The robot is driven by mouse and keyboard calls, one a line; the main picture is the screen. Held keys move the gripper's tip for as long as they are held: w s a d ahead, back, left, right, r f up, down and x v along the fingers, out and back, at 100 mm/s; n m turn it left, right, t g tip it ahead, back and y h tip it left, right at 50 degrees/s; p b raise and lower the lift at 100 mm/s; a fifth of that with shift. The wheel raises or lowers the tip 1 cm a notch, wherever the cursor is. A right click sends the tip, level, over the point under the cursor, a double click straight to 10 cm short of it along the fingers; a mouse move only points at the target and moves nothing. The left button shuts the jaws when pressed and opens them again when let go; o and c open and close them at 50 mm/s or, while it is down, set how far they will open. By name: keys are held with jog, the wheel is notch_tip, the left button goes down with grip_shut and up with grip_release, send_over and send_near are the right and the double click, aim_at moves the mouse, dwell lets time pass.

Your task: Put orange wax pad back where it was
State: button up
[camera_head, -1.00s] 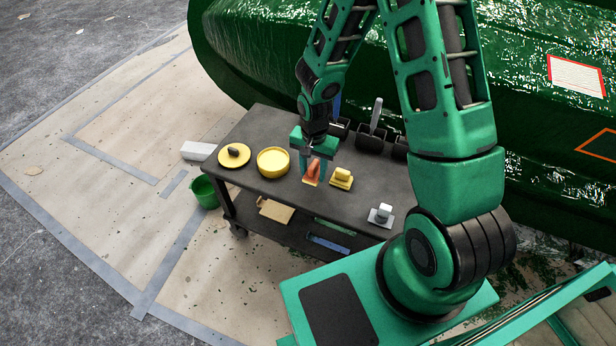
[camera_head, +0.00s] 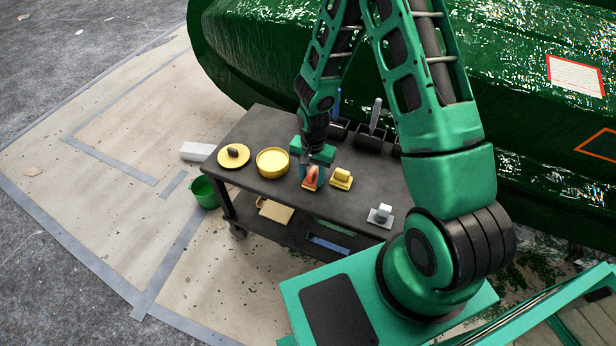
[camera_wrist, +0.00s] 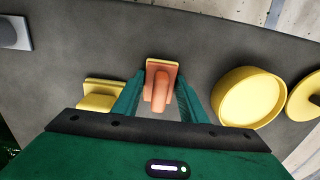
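The orange wax pad (camera_head: 311,179) has a flat base with a raised handle. It is at the cart's near side, between the yellow tub and the yellow pad. In the wrist view the orange wax pad (camera_wrist: 160,86) lies between my two fingers, its handle towards the camera. My gripper (camera_head: 314,178) points down over it. In the wrist view my gripper (camera_wrist: 160,82) has a finger on each side of the handle with a small gap. The fingers hide the base's sides, so I cannot tell whether they press on it. The pad looks at or very near the dark cart top (camera_head: 255,130).
The yellow pad (camera_head: 341,179) is close on the right. The yellow tub (camera_head: 272,163) and yellow disc (camera_head: 234,160) are on the left. A grey-white block (camera_head: 381,214) stands farther right. Dark bins (camera_head: 370,138) line the back, before the green hull (camera_head: 250,55).

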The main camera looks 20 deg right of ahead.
jog(key=o, duration=0.4)
jog(key=shift+r, duration=0.1)
